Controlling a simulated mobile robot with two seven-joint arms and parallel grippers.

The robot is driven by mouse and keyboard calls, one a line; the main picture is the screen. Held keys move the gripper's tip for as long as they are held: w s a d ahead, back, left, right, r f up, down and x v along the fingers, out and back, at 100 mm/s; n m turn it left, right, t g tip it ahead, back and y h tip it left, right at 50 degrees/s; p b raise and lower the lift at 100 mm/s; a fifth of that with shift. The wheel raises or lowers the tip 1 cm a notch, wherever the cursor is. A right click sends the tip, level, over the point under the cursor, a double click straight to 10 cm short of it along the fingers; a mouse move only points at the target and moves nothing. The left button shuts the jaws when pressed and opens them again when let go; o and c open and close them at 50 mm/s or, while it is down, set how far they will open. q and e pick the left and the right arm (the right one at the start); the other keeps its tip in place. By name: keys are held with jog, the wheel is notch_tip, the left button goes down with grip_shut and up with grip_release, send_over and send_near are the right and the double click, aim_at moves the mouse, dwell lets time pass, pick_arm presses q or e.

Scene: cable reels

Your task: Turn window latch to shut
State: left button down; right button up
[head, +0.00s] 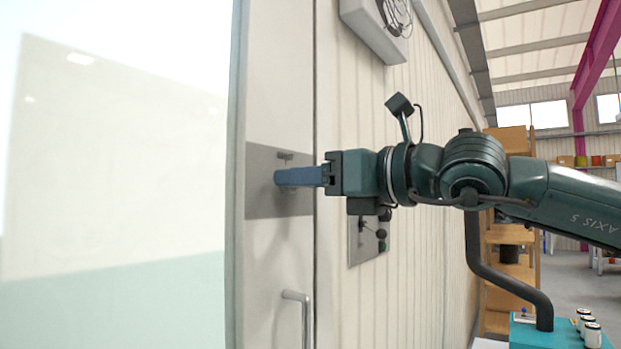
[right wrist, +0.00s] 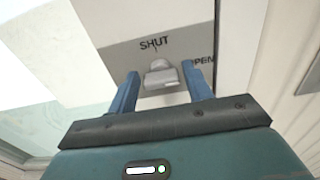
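The window latch is a small grey knob (right wrist: 160,76) on a grey plate (right wrist: 122,57) on the window frame. The plate also shows in the head view (head: 262,203), with a bit of the latch (head: 285,155) above my finger. The plate reads SHUT above the knob and OPEN to its right. My right gripper (right wrist: 162,82) is open, with one blue finger on each side of the knob. In the head view, the right gripper (head: 279,177) reaches the plate from the right. I cannot tell whether the fingers touch the knob. My left gripper is not in view.
A bar handle (head: 298,312) sits on the frame below the plate. A small control panel (head: 356,243) is on the wall under my right wrist. A grey box (head: 372,30) hangs above. Shelves (head: 510,285) and a teal surface with jars (head: 555,335) stand to the right.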

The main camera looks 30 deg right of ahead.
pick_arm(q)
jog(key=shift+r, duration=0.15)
pick_arm(e)
jog(key=c, duration=0.7)
jog(key=shift+n, duration=0.3)
pick_arm(q)
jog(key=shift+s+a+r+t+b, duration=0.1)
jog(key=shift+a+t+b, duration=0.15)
jog(key=shift+b, duration=0.3)
pick_arm(e)
jog(key=n, duration=1.7)
jog(key=shift+s+a+f, duration=0.1)
jog(key=shift+a+f, duration=0.05)
jog(key=shift+f, duration=0.1)
jog(key=shift+n, duration=0.3)
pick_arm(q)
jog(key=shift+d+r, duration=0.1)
pick_arm(e)
jog(key=o, duration=1)
